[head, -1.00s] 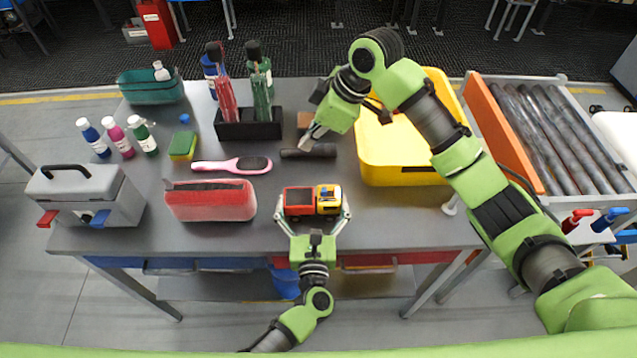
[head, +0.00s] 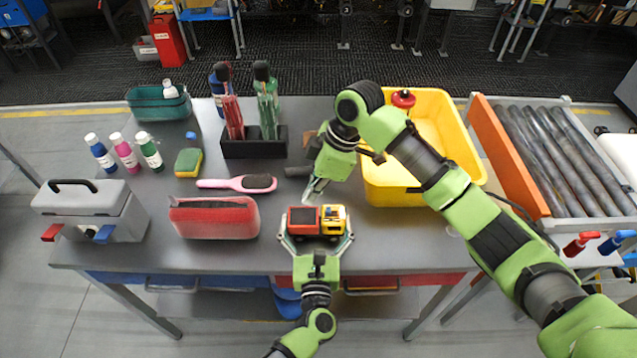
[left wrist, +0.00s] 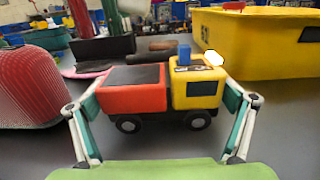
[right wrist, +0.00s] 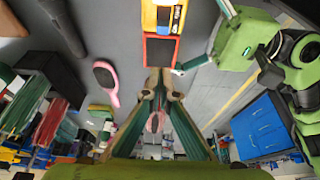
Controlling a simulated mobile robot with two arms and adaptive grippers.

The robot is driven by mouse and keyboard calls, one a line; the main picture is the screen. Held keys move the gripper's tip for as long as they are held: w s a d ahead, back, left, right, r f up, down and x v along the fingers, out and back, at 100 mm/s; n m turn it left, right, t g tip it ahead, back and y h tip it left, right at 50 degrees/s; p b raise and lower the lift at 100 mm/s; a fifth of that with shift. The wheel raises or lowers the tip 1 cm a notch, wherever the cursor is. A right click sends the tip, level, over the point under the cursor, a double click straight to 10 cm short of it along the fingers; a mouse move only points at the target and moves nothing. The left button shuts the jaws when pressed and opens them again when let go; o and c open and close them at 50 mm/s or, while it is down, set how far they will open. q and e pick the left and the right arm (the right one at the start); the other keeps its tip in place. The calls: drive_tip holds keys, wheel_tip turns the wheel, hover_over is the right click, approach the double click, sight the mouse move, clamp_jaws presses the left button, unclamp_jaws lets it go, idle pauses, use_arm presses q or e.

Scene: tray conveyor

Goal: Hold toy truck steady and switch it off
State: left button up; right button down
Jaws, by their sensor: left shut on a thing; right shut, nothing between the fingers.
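The toy truck (head: 316,221) stands upright on the grey table, with a red bed at left and a yellow cab at right. My left gripper (head: 317,240) is shut on it, one finger at each end, as the left wrist view (left wrist: 160,115) also shows. A blue block (left wrist: 184,55) and a white piece sit on the cab's roof (left wrist: 195,66). My right gripper (head: 312,198) is shut and empty, just behind and above the truck. In the right wrist view its fingertips (right wrist: 159,75) point towards the red bed (right wrist: 160,50), apart or touching I cannot tell.
A red case (head: 214,218) stands left of the truck, with a pink hairbrush (head: 240,184) behind it. A yellow bin (head: 388,190) stands at right, partly behind my right arm. A dark cylinder (head: 298,172) lies behind the truck.

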sight(330, 209)
drive_tip(key=x, duration=0.4)
drive_tip(key=d, duration=0.3)
drive_tip(key=shift+f, duration=0.15)
drive_tip(key=shift+d, duration=0.5)
drive_tip(key=shift+a, duration=0.1)
drive_tip(key=shift+d, duration=1.2)
use_arm(q)
drive_tip(key=shift+a, duration=0.1)
